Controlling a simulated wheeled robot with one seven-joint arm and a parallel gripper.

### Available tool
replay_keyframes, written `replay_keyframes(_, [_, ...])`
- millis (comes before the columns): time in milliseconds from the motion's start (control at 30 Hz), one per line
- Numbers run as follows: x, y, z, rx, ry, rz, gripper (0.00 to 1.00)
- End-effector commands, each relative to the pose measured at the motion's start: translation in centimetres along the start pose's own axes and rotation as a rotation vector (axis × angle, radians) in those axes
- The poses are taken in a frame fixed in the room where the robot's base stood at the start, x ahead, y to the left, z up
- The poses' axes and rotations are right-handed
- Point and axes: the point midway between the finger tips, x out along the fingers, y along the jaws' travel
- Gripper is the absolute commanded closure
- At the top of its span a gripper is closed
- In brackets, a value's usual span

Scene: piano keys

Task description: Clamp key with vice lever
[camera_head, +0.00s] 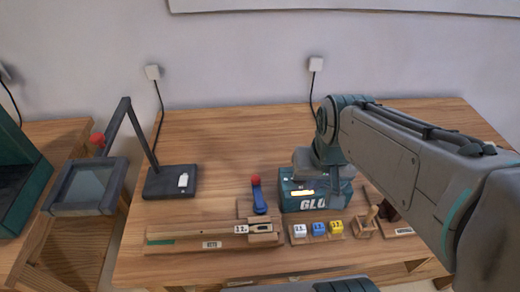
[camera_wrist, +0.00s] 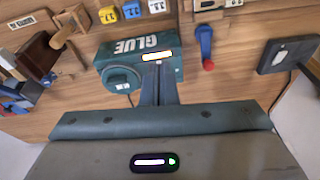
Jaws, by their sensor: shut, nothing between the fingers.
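The vice lever (camera_head: 259,200) is blue with a red knob (camera_head: 255,180) and stands at the back of a wooden vice on the bench. It also shows in the wrist view (camera_wrist: 205,42), knob towards my gripper's side. A pale wooden key (camera_head: 262,229) lies in front of the lever, at the right end of a long wooden holder (camera_head: 190,243). Whether the key is clamped cannot be told. My gripper (camera_wrist: 158,68) is shut and empty, above the teal GLUE box, apart from the lever. In the head view its fingertips are hard to make out.
The GLUE box (camera_head: 317,204) stands right of the lever. White, blue and yellow numbered blocks (camera_head: 319,229) sit in front of it. A black lamp base (camera_head: 170,181) with an arm and magnifier frame (camera_head: 91,187) is at left. The back of the bench is clear.

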Motion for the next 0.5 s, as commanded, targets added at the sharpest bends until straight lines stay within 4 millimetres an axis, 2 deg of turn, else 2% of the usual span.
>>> replay_keyframes(167, [0.2,-0.6,-2.1,0.155,-0.073,-0.032,1.00])
replay_keyframes(500, [2.1,-1.8,-6.2,0.481,-0.221,-0.097,1.00])
